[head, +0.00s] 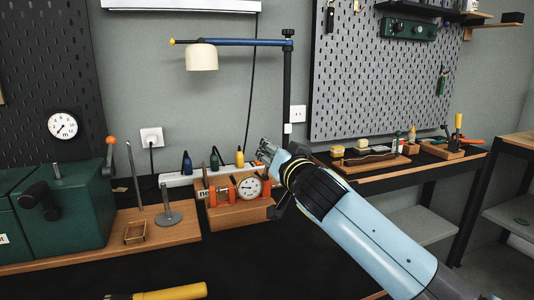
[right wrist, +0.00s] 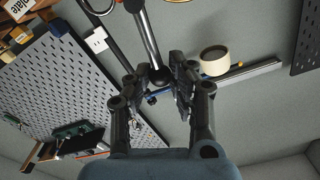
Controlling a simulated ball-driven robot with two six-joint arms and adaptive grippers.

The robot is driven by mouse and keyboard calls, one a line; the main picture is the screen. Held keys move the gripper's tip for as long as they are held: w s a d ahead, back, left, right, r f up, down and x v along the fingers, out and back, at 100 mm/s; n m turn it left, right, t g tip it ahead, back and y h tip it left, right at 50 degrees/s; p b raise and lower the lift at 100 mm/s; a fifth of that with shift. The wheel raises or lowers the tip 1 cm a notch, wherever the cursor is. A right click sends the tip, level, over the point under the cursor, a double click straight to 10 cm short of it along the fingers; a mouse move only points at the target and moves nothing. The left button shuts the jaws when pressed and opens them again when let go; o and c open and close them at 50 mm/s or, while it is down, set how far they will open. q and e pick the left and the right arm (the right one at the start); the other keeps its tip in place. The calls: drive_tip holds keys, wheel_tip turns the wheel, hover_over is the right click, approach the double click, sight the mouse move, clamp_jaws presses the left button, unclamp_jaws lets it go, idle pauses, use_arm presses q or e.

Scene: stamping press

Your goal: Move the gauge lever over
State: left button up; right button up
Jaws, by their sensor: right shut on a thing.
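The round white gauge (head: 249,187) sits in an orange mount on a wooden block in the middle of the head view. My right gripper (head: 268,151) is just above and to the right of its dial. In the right wrist view my right gripper (right wrist: 160,88) has its fingers on both sides of a dark ball knob (right wrist: 160,75) and is shut on it. The knob is at the end of a shiny metal lever rod (right wrist: 147,38) that comes in from the top. In the head view the lever is hidden by my gripper. My left gripper is not in view.
A lamp with a cream shade (head: 202,57) hangs above, on a dark post (head: 287,95) close behind my gripper. Several small bottles stand behind the gauge. A green machine (head: 62,215) with an orange-knobbed lever (head: 110,142) is at left. The black bench front (head: 250,260) is mostly clear.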

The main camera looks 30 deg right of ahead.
drive_tip(key=shift+s+d+f, duration=0.15)
drive_tip(key=shift+d+f, duration=0.1)
drive_tip(key=shift+d, duration=0.2)
drive_tip(key=shift+s+d+f+b, duration=0.15)
drive_tip(key=shift+d+f+b, duration=0.25)
drive_tip(key=shift+d+b, duration=0.3)
drive_tip(key=shift+d, duration=0.25)
